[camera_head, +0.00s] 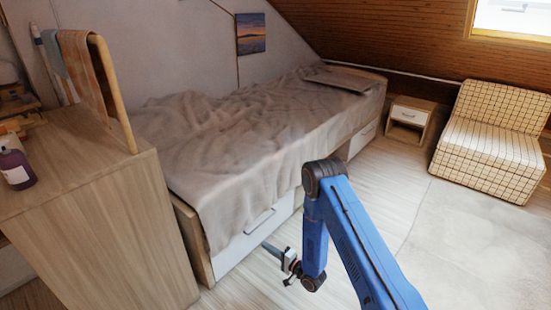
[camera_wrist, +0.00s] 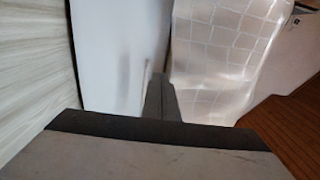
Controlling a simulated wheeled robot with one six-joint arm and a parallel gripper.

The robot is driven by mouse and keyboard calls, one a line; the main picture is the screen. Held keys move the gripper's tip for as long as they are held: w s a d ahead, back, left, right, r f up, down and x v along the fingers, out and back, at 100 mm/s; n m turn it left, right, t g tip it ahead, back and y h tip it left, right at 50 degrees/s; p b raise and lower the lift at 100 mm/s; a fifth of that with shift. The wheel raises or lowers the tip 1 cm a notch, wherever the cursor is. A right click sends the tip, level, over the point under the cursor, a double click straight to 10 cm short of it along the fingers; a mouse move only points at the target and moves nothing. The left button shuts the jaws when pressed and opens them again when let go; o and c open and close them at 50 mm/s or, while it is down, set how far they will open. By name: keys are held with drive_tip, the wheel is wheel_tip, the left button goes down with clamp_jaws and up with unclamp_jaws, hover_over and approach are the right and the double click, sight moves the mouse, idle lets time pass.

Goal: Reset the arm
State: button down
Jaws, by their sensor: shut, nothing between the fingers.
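My gripper (camera_head: 268,246) is shut and empty at the end of my blue arm. In the head view it is low, in front of the bed's white drawer front (camera_head: 238,243). In the wrist view my gripper's fingers (camera_wrist: 159,88) are together. A pale drawer front (camera_wrist: 115,50) lies ahead of them there, and I cannot tell whether they touch it. A dark mark, perhaps a handle or shadow, shows on that front.
The bed (camera_head: 215,130) has a rumpled grey-beige cover hanging over its side. A wooden cabinet (camera_head: 95,225) stands at the left. A nightstand (camera_head: 410,117) and checked chair (camera_head: 490,140) stand at the right. Floor and a pale rug (camera_head: 475,240) are clear.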

drive_tip(key=w+d+r+n+h, duration=0.25)
drive_tip(key=w+d+r, duration=0.2)
drive_tip(key=r, duration=0.55)
drive_tip(key=w+d+r+n+h, duration=0.1)
drive_tip(key=w+d+r+h, duration=0.3)
drive_tip(key=r, duration=0.6)
drive_tip(key=s+d+r+n+h, duration=0.1)
drive_tip(key=s+d+r+h, duration=0.15)
drive_tip(key=d+r, duration=0.6)
drive_tip(key=s+d+r+h, duration=0.2)
drive_tip(key=s+d+r, duration=0.3)
drive_tip(key=r, duration=0.6)
drive_tip(key=s+d+r+g+h, duration=0.1)
drive_tip(key=s+d+r, duration=0.25)
drive_tip(key=s, duration=0.25)
drive_tip(key=s+d+r+n+g+h, duration=0.1)
drive_tip(key=s+d+r, duration=0.25)
drive_tip(key=s, duration=0.25)
drive_tip(key=s+d+r+g+h, duration=0.1)
drive_tip(key=s+d+r, duration=0.25)
drive_tip(key=s, duration=0.25)
drive_tip(key=s+d+r+n+g, duration=0.1)
drive_tip(key=s+d+n+g, duration=0.1)
drive_tip(key=s, duration=2.5)
drive_tip(key=shift+d+g, duration=0.5)
drive_tip(key=shift+g, duration=0.1)
